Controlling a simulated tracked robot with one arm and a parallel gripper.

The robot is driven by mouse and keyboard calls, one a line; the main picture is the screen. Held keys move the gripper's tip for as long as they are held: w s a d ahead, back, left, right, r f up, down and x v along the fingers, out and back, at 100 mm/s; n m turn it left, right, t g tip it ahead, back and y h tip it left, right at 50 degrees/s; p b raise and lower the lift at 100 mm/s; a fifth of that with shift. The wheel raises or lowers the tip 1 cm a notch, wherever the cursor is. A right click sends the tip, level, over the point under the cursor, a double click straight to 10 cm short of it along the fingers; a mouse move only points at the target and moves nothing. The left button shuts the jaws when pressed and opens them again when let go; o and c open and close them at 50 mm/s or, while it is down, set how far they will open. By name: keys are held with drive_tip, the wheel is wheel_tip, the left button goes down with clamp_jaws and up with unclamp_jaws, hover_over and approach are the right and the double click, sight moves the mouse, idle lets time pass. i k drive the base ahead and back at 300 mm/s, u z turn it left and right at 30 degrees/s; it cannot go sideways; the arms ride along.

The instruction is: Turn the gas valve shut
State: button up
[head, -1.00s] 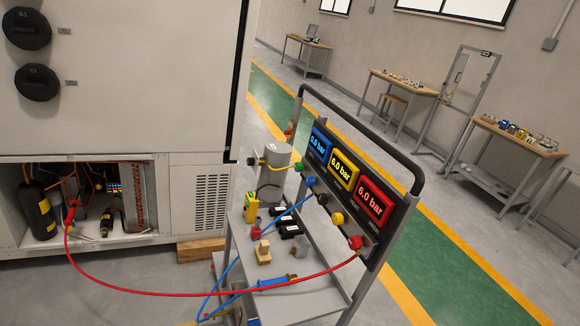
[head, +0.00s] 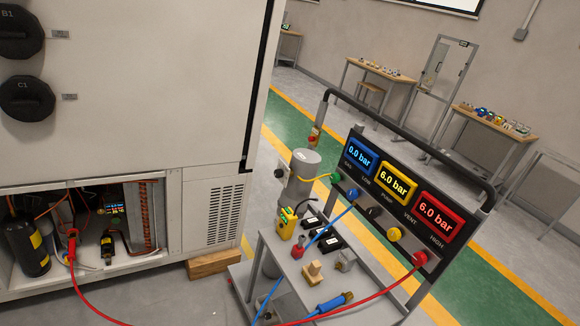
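The gauge panel (head: 405,215) stands on a trolley right of centre in the head view. Its displays read 0.0 bar on blue (head: 362,156), 6.0 bar on yellow (head: 397,184) and 6.0 bar on red (head: 437,217). A row of knobs sits below them. Blue (head: 353,193), black (head: 373,212), yellow (head: 394,233) and red (head: 419,259) knobs follow. Whether the green knob is open or shut is too small to tell. My gripper is not in view.
A grey cylinder (head: 303,173) stands behind the trolley shelf (head: 290,268), which holds small tools. A red hose (head: 372,300) loops low across the front. A white cabinet (head: 130,90) with an open lower bay fills the left. Green floor lies behind the trolley.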

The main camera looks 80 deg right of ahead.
sight(335, 178)
drive_tip(key=z, duration=0.05)
drive_tip(key=i, duration=1.85)
drive_tip(key=z, duration=3.25)
drive_tip(key=i, duration=1)
drive_tip(key=u, duration=0.05)
